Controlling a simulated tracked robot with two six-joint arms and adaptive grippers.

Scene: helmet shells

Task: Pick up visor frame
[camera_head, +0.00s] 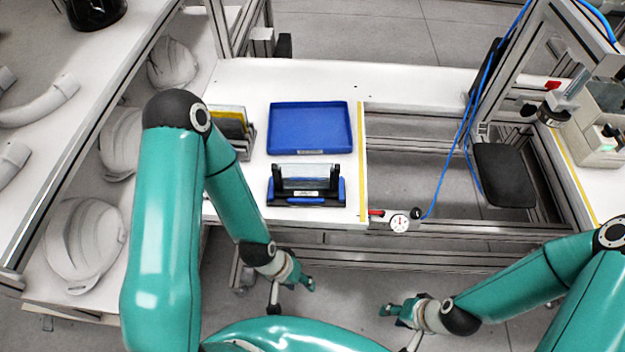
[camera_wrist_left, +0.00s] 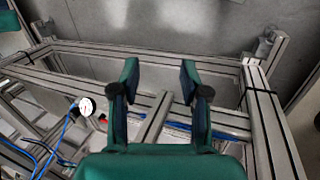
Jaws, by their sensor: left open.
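A black frame-like piece (camera_head: 308,187) with two upright ends and a clear strip between them sits on a blue base on the white table; it may be the visor frame, but I cannot be sure. A rack (camera_head: 245,143) beside it to the upper left holds upright yellow and dark plates, partly hidden by my left arm. My left gripper (camera_head: 298,281) is below the table's front edge, apart from these things. In the left wrist view it is open and empty (camera_wrist_left: 159,76). My right gripper (camera_head: 390,310) is at lower right, away from the table; its jaw opening is unclear.
An empty blue tray (camera_head: 311,129) lies behind the black piece. White helmet shells (camera_head: 85,240) stand on a shelf at left. A dial gauge (camera_head: 399,223) sits at the table's front right. Blue cables (camera_head: 458,135) hang over the open metal framework at right.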

